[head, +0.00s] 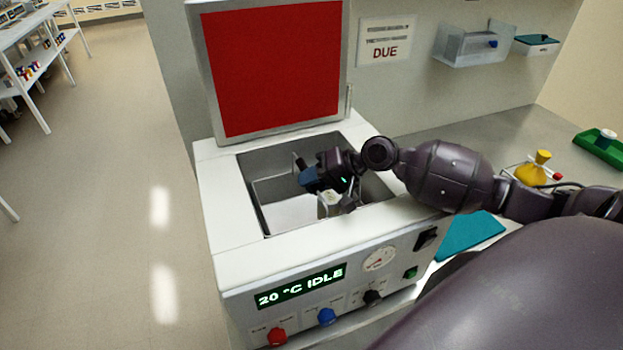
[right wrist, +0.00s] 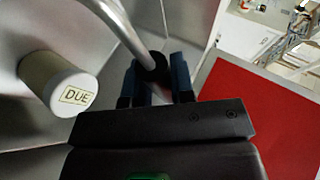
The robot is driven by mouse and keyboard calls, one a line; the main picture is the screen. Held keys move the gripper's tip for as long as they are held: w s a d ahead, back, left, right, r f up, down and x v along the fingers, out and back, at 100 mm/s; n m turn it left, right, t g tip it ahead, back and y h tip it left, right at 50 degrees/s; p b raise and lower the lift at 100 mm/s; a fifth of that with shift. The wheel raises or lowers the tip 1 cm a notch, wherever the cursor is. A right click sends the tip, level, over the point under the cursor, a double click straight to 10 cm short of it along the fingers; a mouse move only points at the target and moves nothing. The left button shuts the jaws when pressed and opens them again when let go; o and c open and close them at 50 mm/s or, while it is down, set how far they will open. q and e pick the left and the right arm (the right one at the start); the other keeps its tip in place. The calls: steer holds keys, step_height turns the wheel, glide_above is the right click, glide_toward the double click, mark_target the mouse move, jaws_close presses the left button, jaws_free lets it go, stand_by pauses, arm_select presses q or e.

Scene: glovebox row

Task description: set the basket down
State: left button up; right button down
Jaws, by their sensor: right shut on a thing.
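The basket's bright metal (head: 288,214) shows inside the open chamber of the white bench unit (head: 225,215). My right gripper (head: 304,174) is down inside the chamber opening. In the right wrist view my right gripper (right wrist: 155,88) is shut on the dark grip of the basket's metal handle (right wrist: 122,24). A pale cylinder (right wrist: 60,82) labelled DUE stands beside the handle, and it shows partly under my wrist in the head view (head: 329,204). I cannot tell whether the basket touches the chamber floor. My left gripper is out of view.
The unit's red-faced lid (head: 270,70) stands open behind the chamber. The front display (head: 300,287) reads 20 °C IDLE. A clear bin (head: 470,46) hangs on the wall, and a yellow flask (head: 535,168) and green tray (head: 603,148) stand at right.

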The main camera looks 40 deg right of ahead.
steer(key=shift+f, duration=0.1)
steer(key=c, duration=1)
jaws_free()
steer(key=shift+r, duration=0.3)
steer(key=v, duration=1.2)
steer(key=shift+r, duration=0.25)
